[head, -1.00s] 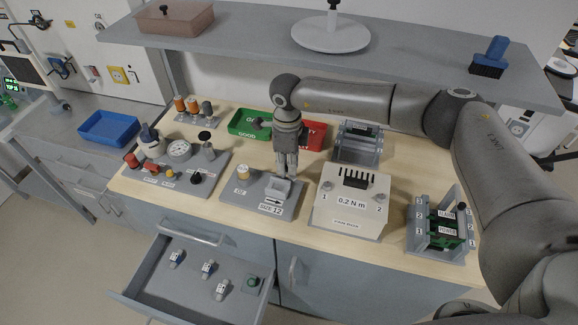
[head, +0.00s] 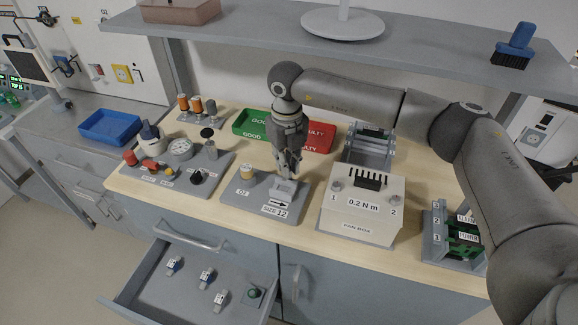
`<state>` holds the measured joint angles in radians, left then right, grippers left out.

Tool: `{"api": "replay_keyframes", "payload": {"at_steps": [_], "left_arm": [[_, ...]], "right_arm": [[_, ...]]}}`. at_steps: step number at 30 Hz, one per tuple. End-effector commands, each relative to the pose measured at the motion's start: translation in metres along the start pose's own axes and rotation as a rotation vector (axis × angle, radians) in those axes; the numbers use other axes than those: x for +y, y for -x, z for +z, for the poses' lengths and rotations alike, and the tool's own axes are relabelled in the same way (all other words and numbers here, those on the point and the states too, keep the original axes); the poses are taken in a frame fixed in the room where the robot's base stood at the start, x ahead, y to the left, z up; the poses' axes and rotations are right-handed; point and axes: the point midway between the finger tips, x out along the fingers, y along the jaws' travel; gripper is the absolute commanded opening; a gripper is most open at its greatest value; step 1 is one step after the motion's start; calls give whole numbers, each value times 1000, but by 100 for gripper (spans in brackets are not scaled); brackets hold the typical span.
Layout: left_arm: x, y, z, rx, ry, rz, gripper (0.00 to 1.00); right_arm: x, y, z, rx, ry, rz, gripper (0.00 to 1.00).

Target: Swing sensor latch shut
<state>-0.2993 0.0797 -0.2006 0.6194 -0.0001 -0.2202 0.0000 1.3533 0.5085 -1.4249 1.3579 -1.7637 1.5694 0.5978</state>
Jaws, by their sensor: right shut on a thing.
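The grey sensor plate (head: 239,200) lies on the wooden bench top. It bears a yellowish round sensor (head: 247,173) by an "O2" label and a "SIZE 12" arrow label. A small light-grey latch part (head: 283,190) sits on its right side. My right gripper (head: 288,174) points down at this part, its fingers close together and shut on it. The fingers hide some of the latch, so I cannot tell whether it is fully shut. My left gripper is not in view.
A white "FAN BOX" (head: 359,216) stands close to the right. A plate with knobs and a gauge (head: 180,149) stands to the left. Green and red trays (head: 319,139) lie behind. An open drawer (head: 190,290) juts out below. A shelf (head: 240,38) hangs above.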

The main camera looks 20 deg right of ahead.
Motion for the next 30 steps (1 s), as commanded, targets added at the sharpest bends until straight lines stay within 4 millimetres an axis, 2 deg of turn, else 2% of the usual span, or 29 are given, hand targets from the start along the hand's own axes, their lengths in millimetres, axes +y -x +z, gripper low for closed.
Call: {"api": "replay_keyframes", "payload": {"at_steps": [9, 23, 24, 29, 30], "left_arm": [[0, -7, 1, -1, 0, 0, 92], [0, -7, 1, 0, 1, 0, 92], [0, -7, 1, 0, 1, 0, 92], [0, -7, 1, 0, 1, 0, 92], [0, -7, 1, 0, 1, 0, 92]], "right_arm": [[0, 3, 4, -8, -92, 0, 0], [1, 4, 4, -9, -103, 1, 0], [1, 4, 4, -9, -103, 1, 16], [1, 3, 3, -6, -102, 0, 37], [1, 2, 3, -5, -101, 0, 37]]}}
